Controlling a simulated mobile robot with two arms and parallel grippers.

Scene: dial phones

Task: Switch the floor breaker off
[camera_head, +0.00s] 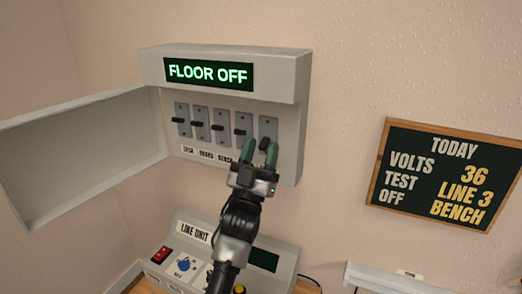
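The breaker panel (152,60) is on the wall with its door (80,150) swung open to the left. Its display (208,73) reads "FLOOR OFF" in green. Several breakers stand in a row below it. The rightmost breaker (268,125) has its black lever low on its plate; the levers to its left sit nearer mid-plate. My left gripper (260,151) is right in front of the rightmost breaker, its green fingertips apart near that lever. I cannot tell whether they touch it. The gripper hides the labels at the right. My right gripper is not in view.
Below the panel is a line unit (194,231) with a red switch (162,254) and a blue knob (184,264), partly behind my arm. A framed board (445,172) hangs at right. The wall between panel and board is clear.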

